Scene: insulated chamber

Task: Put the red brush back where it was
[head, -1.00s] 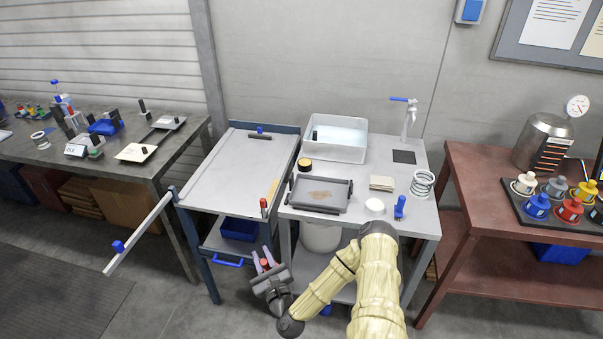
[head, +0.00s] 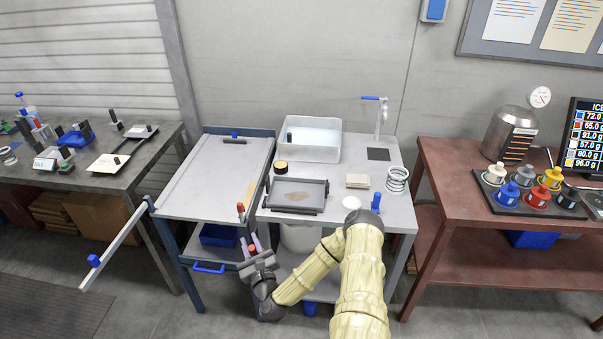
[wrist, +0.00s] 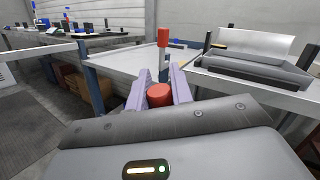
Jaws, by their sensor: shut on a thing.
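My gripper (head: 252,246) is low in front of the gap between the cart and the grey bench, its pale purple fingers pointing up and away. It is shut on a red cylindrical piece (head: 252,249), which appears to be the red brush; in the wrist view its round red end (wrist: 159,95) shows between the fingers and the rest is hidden. A separate red-topped upright piece (head: 240,207) stands at the cart's right front corner. In the wrist view this red-topped piece (wrist: 163,40) rises just beyond the fingers.
The cart (head: 213,177) has a pale bar (head: 115,245) sticking out at front left. The grey bench (head: 335,215) holds a dark tray (head: 297,195), a water basin (head: 310,139), a yellow-topped round pot (head: 281,167), a pale block, a coil and a tap. A red-brown table (head: 450,160) stands right.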

